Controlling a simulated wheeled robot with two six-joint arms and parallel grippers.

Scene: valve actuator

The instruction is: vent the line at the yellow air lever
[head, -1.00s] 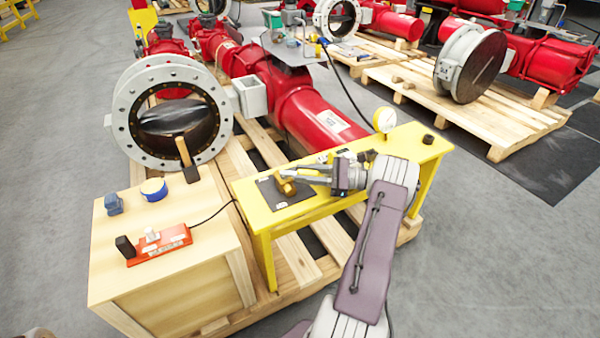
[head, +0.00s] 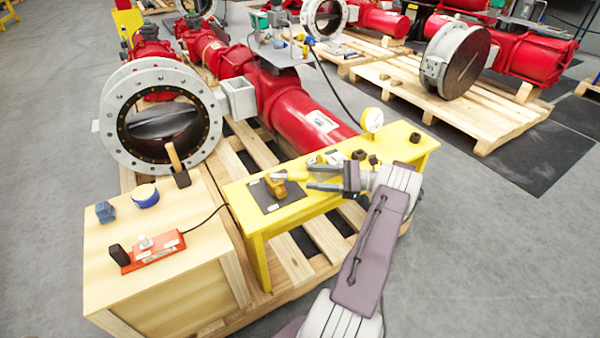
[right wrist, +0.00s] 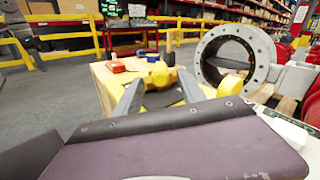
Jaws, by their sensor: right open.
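A small brass-yellow fitting (head: 277,190) sits on a dark mat (head: 268,204) at the left end of the yellow bench. A yellow lever-like part (head: 293,176) sticks out from it to the right. My right gripper (head: 309,178) is open, its two fingers pointing left at the lever from the right side. In the right wrist view the yellow part (right wrist: 160,78) shows ahead between the two spread fingers (right wrist: 158,95). Whether the fingertips touch it cannot be told. My left gripper is not in view.
A wooden crate (head: 190,290) at left holds a red box (head: 153,250), a blue-rimmed roll (head: 145,196) and a hammer (head: 176,165). A red actuator (head: 305,120) lies behind.

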